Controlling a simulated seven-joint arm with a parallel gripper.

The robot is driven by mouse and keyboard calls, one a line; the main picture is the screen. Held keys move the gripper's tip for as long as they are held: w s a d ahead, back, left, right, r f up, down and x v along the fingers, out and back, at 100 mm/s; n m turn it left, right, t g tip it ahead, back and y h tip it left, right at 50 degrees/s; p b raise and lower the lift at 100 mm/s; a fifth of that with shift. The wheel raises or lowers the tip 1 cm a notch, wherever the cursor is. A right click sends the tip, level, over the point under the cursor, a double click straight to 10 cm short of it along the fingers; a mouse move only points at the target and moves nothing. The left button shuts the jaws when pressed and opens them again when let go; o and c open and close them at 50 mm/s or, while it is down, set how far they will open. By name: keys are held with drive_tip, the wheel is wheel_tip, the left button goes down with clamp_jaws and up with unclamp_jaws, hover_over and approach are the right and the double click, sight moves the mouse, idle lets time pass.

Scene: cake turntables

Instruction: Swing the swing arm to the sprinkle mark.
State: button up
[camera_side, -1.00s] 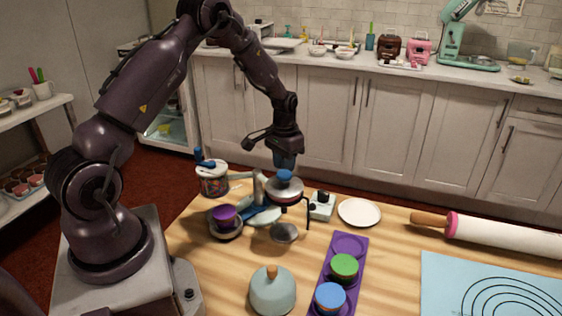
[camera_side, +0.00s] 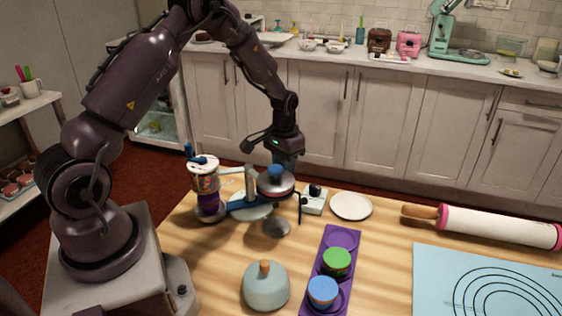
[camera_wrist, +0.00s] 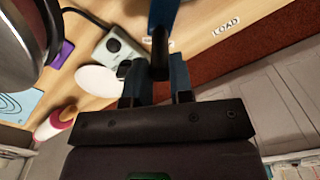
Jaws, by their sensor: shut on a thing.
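The swing arm is a pale bar on an upright post (camera_side: 251,182) in the side view. A round silver and red head with a blue knob (camera_side: 275,171) is to the right of the post. My gripper (camera_wrist: 158,82) is shut on a dark peg (camera_wrist: 159,52) below a blue part in the wrist view. In the side view my gripper (camera_side: 285,162) is right behind the blue knob. A jar of coloured sprinkles (camera_side: 205,177) with a blue handle stands left of the post, above a purple cup (camera_side: 209,203). I cannot make out a sprinkle mark; a LOAD label (camera_wrist: 225,27) shows.
A small grey box (camera_side: 314,201) and white plate (camera_side: 351,206) lie to the right. A purple tray (camera_side: 340,240) with green and blue cups, a domed lid (camera_side: 265,288), a rolling pin (camera_side: 495,227) and a blue mat (camera_side: 480,285) occupy the front and right.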

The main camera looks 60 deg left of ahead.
drive_tip(key=shift+d, duration=0.25)
drive_tip(key=shift+s+d, duration=0.15)
drive_tip(key=shift+d, duration=0.25)
drive_tip(key=o, duration=0.7)
drive_tip(key=shift+r, duration=3.55)
